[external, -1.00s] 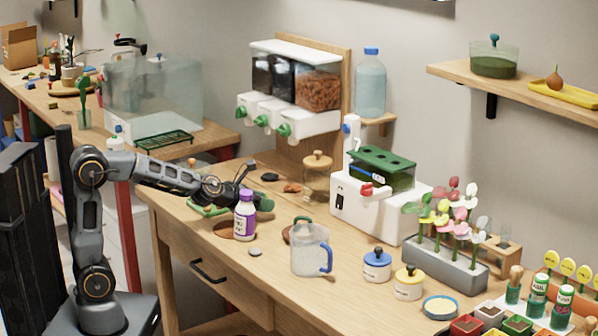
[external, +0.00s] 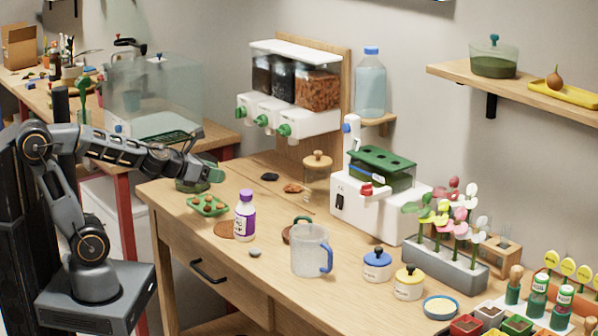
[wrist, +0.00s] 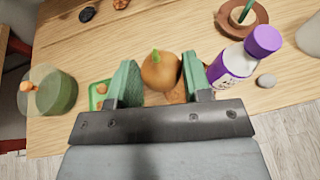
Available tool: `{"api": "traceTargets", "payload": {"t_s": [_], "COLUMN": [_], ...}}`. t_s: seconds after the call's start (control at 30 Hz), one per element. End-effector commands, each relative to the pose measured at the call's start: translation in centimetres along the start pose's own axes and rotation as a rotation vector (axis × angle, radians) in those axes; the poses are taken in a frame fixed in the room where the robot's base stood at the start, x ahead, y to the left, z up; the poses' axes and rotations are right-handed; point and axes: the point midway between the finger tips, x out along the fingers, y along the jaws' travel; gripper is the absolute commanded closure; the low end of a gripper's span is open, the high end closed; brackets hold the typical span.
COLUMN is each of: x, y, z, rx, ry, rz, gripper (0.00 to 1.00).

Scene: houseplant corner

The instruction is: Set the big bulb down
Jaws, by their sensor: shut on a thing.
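The big bulb (wrist: 160,71) is round and brown with a short green sprout. In the wrist view it sits between the green fingers of my gripper (wrist: 158,82), which are shut on it. In the external view my gripper (external: 214,173) is above the back left part of the wooden table, and the bulb cannot be made out there. The gripper is above and behind a green tray (external: 208,206) with several small brown lumps. The fingers partly hide this tray (wrist: 98,95) in the wrist view.
A white bottle with a purple cap (external: 245,216) stands right of the tray, near a flat brown disc (external: 226,230). A translucent green pot (wrist: 52,93) is left of the gripper. A pitcher (external: 309,252) stands farther right. A grey pebble (external: 255,253) lies near the front edge.

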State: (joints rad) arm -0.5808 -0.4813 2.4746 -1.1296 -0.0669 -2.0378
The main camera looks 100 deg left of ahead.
Motion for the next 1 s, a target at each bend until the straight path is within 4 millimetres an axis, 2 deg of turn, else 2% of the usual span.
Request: {"api": "traceTargets", "payload": {"t_s": [0.27,0.37,0.43,0.67,0.9,1.0], "x": [-0.2,-0.1,-0.1,-0.8,-1.9,-2.8], "y": [-0.8,-1.9,-3.4,-11.1,-20.5,-23.7], "z": [0.2,0.6,1.0,2.3,-1.1,-2.6], "rx": [0.002,0.007,0.013,0.049,0.147,0.182], "ry": [-0.001,-0.001,0.000,0.001,0.003,0.003], "rz": [-0.011,-0.022,-0.038,-0.116,-0.339,-0.423], "gripper": [0.78,0.78,0.78,0.78,0.78,0.78]}}
